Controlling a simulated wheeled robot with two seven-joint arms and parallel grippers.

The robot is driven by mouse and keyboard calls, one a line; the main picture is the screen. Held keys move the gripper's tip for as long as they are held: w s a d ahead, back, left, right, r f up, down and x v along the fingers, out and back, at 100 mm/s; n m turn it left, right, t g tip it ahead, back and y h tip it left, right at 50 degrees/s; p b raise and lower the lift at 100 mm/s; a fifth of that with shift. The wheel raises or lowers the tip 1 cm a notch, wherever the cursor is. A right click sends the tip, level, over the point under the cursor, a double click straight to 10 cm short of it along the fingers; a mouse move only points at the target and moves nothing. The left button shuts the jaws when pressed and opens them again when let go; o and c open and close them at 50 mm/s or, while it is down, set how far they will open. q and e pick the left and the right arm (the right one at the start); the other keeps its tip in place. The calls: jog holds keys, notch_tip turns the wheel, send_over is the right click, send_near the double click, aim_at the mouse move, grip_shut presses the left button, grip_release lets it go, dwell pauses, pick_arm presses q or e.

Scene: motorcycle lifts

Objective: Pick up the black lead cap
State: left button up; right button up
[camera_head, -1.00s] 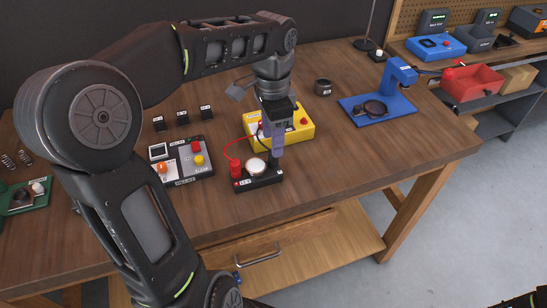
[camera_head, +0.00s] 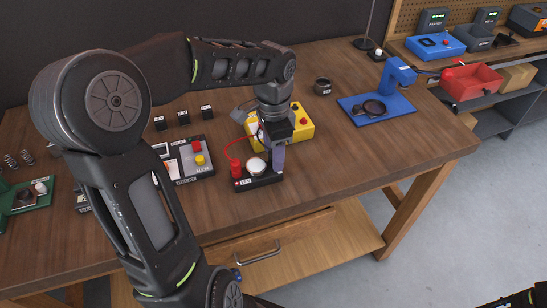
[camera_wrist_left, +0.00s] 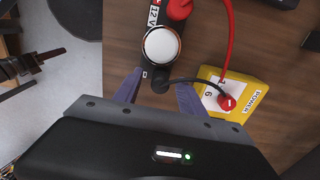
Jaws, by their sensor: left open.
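In the wrist view my left gripper (camera_wrist_left: 159,92) is open, with one purple finger on each side of the cap. I cannot tell whether they touch it. In the head view the left gripper (camera_head: 277,163) is low over the right end of the 12 V unit (camera_head: 258,181) and hides the cap.
A red cap (camera_head: 235,168) with a red wire stands at the unit's other end. The yellow power box (camera_head: 303,123) is close behind the gripper. A grey switch panel (camera_head: 202,167) lies to the left.

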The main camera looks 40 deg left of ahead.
pick_arm(q)
jog(key=shift+c, duration=0.6)
grip_shut()
notch_tip(320, 180, up, 10)
jog(key=shift+r+b, duration=0.1)
jog(key=shift+b, duration=0.45)
dwell(0.4)
